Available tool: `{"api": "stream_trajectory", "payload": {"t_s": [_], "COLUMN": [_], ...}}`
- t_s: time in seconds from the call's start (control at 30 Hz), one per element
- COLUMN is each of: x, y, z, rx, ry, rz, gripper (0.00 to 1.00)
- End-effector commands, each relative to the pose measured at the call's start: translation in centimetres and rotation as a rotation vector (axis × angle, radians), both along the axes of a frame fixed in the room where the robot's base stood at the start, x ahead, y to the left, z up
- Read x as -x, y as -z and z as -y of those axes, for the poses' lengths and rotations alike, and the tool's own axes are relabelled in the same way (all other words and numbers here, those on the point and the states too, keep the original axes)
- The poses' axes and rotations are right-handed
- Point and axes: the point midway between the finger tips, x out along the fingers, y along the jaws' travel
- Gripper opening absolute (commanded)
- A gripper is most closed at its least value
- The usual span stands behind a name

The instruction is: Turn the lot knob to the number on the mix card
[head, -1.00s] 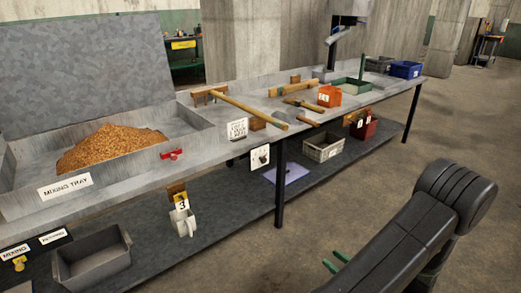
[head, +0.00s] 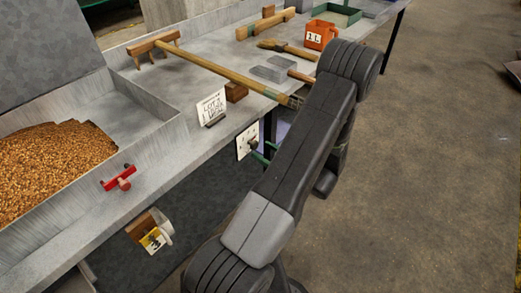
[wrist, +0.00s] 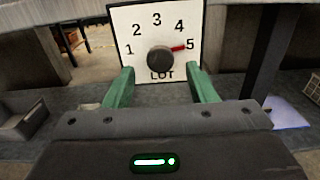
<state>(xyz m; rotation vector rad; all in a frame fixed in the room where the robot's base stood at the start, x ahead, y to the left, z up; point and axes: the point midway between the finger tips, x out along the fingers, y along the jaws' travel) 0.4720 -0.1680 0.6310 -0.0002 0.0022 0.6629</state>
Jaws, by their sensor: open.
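The white lot dial (wrist: 130,18) faces the wrist camera, with numbers 1 to 5 in an arc and LOT below. Its dark round knob (wrist: 158,59) has a red pointer aimed at 5. My gripper (wrist: 161,72) is open, its green fingers standing left and right of the knob, apart from it. In the head view the dial (head: 246,139) hangs at the bench's front edge, with my gripper (head: 259,152) at it. The mix card (head: 212,107) stands on the bench above; its top line starts with LOT, but I cannot surely read the number.
A wooden rake (head: 215,75) lies across the bench behind the card. A tray of grain (head: 45,165) is at left, with a red-handled fitting (head: 118,178) on its front. An orange container (head: 320,35) stands farther back. The floor at right is clear.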

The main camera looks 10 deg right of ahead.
Motion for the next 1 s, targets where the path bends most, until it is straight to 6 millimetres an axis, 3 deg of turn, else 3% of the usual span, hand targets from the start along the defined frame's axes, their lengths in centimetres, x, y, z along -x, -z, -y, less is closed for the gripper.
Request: {"api": "stream_trajectory", "payload": {"t_s": [0.2,0.53,0.77,1.0], "x": [-1.6,-1.8,-1.8,-1.8], "y": [0.0,0.0,0.0,0.1], "z": [-1.2,-1.4,-1.4,-1.4], "rx": [0.0,0.0,0.0,0.01], "ry": [0.0,0.001,0.001,0.001], "rz": [0.0,0.0,0.0,0.008], "gripper": [0.51,0.51,0.08,0.08]}}
